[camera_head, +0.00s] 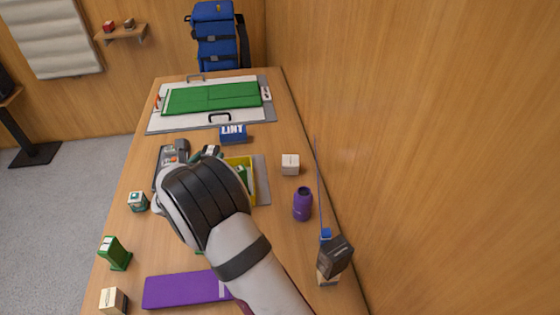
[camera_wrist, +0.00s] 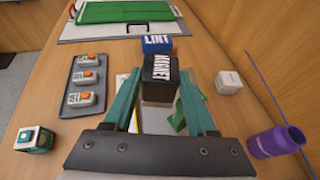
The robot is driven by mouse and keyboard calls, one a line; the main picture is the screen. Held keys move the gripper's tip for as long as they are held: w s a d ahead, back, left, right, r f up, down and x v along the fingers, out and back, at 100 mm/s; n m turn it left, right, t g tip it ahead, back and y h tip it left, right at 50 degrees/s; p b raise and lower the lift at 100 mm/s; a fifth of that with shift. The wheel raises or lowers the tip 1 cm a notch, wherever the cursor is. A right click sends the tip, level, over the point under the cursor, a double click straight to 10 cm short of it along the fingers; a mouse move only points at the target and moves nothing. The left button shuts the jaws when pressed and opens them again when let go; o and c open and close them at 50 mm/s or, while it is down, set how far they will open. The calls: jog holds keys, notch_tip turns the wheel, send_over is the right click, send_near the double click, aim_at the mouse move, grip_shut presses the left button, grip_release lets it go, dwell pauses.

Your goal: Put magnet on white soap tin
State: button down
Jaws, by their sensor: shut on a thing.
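My gripper (camera_wrist: 160,82) has teal fingers and is shut on the magnet (camera_wrist: 160,70), a dark box with white "MAGNET" lettering and a brownish lower part. It holds the magnet over the far part of the yellow crate. In the head view my arm hides most of the gripper. Several pale tins with orange and green labels, one of them this tin (camera_wrist: 86,77), sit in a row on a grey tray (camera_wrist: 72,107) left of the gripper. A small white box (camera_wrist: 228,82) stands to the right. I cannot read which one is the white soap tin.
A blue LINT box (camera_head: 233,134) stands just beyond the magnet. A yellow crate (camera_head: 250,181) holds green items below. A purple bottle (camera_head: 302,205) stands at right, a teal and white box (camera_head: 138,202) at left. A purple slab (camera_head: 186,289) lies near the front.

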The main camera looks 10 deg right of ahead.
jog(key=w+d+r+m+g+h, duration=0.1)
jog(key=w+d+m+h, duration=0.3)
jog(key=d, duration=0.5)
jog(key=r+m+g+h, duration=0.1)
jog(key=m+g+h, duration=0.1)
jog(key=g, duration=0.1)
send_over(286, 164)
notch_tip(286, 164, down, 10)
jog(key=shift+d+r, duration=0.15)
jog(key=shift+r, duration=0.1)
jog(key=shift+f, duration=0.15)
jog(key=shift+f, duration=0.1)
jog(key=shift+c, duration=1)
grip_release()
